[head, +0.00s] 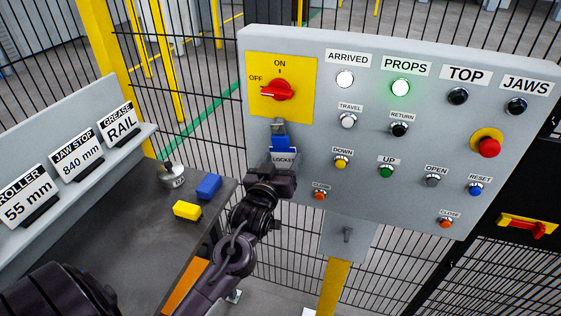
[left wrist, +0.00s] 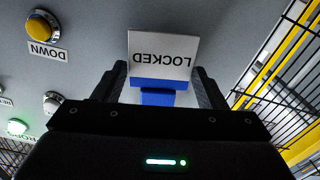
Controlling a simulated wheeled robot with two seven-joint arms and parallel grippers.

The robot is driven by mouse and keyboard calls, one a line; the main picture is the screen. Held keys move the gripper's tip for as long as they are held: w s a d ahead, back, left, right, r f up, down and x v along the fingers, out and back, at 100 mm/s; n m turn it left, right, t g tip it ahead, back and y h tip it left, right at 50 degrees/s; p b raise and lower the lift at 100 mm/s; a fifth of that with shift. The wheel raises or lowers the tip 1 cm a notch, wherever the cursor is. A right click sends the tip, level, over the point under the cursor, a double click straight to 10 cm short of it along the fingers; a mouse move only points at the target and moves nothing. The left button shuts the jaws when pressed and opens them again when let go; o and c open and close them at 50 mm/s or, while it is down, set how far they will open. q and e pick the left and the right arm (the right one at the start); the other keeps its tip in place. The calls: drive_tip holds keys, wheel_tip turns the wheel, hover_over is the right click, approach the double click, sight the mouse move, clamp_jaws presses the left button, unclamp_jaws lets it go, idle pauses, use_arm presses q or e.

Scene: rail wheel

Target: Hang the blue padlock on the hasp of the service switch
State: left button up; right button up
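The blue padlock (head: 281,143) is upright just under the grey hasp (head: 278,127), below the yellow plate of the service switch (head: 280,90). Its white LOCKED label faces out below the blue part. My left gripper (head: 281,172) reaches up to it from below. In the left wrist view its two fingers stand close on either side of the padlock (left wrist: 160,85), closed to about its width. The label shows upside down there. Whether the shackle passes through the hasp is too small to tell. The red switch handle points to OFF. My right gripper is not in view.
The grey control panel (head: 330,190) carries several buttons and lamps close to my left gripper. A dark bench (head: 110,215) at left holds a blue block (head: 208,186), a yellow block (head: 187,209) and a grey knobbed object (head: 172,175). Mesh fencing stands behind.

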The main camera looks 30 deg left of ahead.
use_arm(q)
drive_tip(key=o, duration=0.5)
drive_tip(key=shift+c, duration=0.2)
